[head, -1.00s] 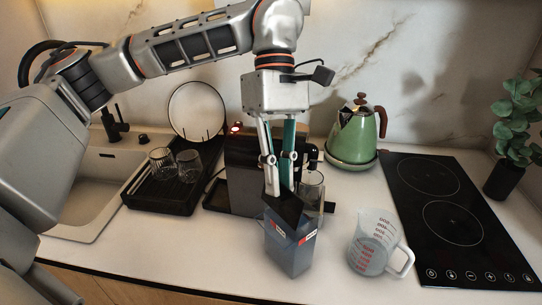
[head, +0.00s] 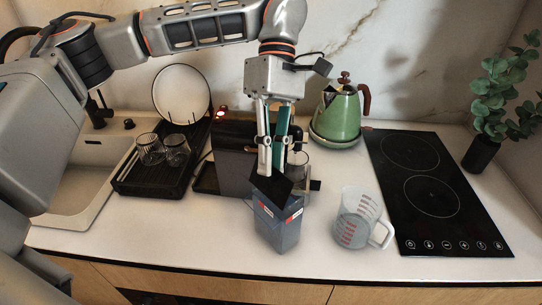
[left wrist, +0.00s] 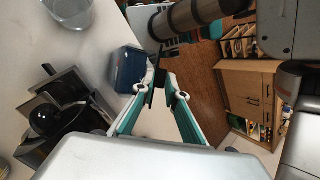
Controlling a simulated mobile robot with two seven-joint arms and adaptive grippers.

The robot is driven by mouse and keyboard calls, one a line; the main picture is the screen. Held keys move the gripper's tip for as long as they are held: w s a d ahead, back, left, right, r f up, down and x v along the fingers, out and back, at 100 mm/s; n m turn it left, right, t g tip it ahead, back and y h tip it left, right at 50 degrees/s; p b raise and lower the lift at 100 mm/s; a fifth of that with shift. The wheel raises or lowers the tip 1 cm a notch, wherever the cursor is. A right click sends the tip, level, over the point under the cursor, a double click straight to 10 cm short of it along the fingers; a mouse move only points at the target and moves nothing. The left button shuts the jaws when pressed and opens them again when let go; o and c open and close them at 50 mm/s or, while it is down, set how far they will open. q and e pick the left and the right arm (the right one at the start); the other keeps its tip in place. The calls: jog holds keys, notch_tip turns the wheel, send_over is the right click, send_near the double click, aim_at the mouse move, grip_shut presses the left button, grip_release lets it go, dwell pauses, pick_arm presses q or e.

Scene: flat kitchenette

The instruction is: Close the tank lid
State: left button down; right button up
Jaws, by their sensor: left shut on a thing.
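The tank is a blue-grey upright box (head: 277,228) on the counter in front of the coffee machine; it also shows in the left wrist view (left wrist: 130,68). Its black lid (head: 272,188) is at the top and stands tilted up, not flat on the box. My left gripper (head: 272,172) points down from above, shut on the black lid; its fingertips also show in the left wrist view (left wrist: 159,78). The fingers hide part of the lid. My right gripper is not in view.
The coffee machine (head: 240,155) stands close behind the tank. A measuring cup (head: 355,220) stands to the right, with the cooktop (head: 425,190) beyond. A green kettle (head: 338,115) is behind. A rack with glasses (head: 150,180) is left. Counter left of the tank is clear.

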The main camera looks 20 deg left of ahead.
pick_arm(q)
jog(key=c, duration=2.1)
grip_release()
jog(key=v, duration=0.7)
jog(key=shift+r, duration=0.25)
